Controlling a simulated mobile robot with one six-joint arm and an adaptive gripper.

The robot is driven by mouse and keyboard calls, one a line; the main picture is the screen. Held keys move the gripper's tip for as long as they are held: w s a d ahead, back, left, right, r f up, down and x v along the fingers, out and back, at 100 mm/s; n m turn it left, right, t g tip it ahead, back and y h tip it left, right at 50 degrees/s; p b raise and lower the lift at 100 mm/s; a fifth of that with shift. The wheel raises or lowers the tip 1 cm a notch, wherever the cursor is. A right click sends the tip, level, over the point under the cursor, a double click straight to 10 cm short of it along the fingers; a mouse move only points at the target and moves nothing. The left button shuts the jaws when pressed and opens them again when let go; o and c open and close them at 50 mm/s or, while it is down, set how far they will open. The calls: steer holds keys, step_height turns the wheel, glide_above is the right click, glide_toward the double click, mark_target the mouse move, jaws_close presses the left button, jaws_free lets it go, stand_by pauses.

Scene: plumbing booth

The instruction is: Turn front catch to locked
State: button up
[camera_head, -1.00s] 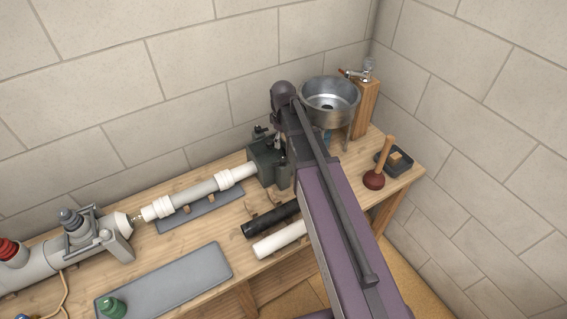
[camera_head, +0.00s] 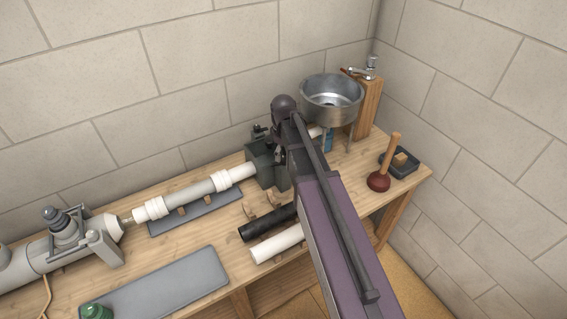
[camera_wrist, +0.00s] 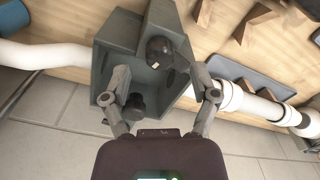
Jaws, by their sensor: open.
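A grey-green box (camera_wrist: 118,62) sits in line with the white pipe on the bench; it also shows in the head view (camera_head: 262,165), partly behind my arm. In the wrist view, one dark round knob (camera_wrist: 160,50) is on the box between my fingertips, and a second dark knob (camera_wrist: 134,106) is lower, near the left finger. I cannot tell for sure which is the front catch, or its setting. My gripper (camera_wrist: 160,82) is open, its fingers either side of the upper knob, with no clear contact. In the head view my arm hides the fingertips.
White pipe (camera_head: 200,190) runs left from the box above a grey mat. A black pipe (camera_head: 266,222) and a white pipe (camera_head: 278,243) lie in front. A steel basin (camera_head: 331,98) and a plunger (camera_head: 379,180) stand right. The wall is close behind.

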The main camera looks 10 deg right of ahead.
mark_target(284, 158)
steer(key=shift+f+b, duration=1.25)
steer(key=shift+f, duration=0.3)
steer(key=shift+c, duration=0.2)
jaws_close()
